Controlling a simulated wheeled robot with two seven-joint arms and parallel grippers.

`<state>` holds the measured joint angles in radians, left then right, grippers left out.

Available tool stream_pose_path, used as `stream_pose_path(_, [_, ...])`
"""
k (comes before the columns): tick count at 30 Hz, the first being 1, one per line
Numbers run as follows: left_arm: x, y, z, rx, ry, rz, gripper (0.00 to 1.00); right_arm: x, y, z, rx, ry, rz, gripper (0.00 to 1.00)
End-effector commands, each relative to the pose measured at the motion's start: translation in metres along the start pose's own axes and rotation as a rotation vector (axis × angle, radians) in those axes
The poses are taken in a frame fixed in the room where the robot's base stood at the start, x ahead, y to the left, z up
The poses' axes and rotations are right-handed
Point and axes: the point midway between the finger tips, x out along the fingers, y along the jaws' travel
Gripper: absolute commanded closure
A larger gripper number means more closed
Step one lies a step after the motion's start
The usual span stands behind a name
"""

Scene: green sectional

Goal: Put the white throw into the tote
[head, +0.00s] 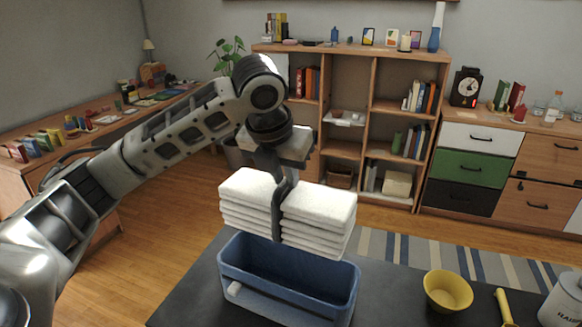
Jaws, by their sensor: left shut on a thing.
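The white throw (322,213) is a thick folded stack of cloth in the middle of the head view. My left gripper (279,208) is shut on it from above, with a dark finger running down its near side. The throw hangs level above the blue tote (285,304), an open rectangular box with a bar along its near side. The throw overlaps the tote's far rim in the picture. The tote stands on a dark table top, and the part of its inside that shows looks empty. My right gripper is not in view.
A yellow bowl (447,291), a yellow-handled thing (504,307) and a white lidded canister (563,301) stand to the right on the dark table (390,300). A shelf unit (345,110), drawers and a cluttered desk (100,125) are farther back.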

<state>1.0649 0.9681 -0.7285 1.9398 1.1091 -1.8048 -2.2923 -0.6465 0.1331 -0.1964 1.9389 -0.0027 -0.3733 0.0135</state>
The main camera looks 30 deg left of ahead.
Motion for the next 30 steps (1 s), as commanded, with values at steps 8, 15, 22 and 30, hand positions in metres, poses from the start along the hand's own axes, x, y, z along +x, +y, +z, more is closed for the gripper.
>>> stream_pose_path(8, [0.017, 0.001, -0.007, -0.001, 0.001, 0.001, 1.0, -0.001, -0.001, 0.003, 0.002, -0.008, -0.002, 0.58])
stream_pose_path(15, [0.035, 0.0, -0.015, -0.001, 0.0, 0.0, 1.0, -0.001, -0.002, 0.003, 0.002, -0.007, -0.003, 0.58])
stream_pose_path(22, [0.052, 0.0, -0.021, -0.001, 0.0, 0.0, 1.0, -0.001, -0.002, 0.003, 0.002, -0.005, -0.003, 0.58])
stream_pose_path(30, [0.071, 0.0, -0.03, -0.001, 0.0, 0.0, 1.0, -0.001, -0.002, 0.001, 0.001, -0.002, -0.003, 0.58])
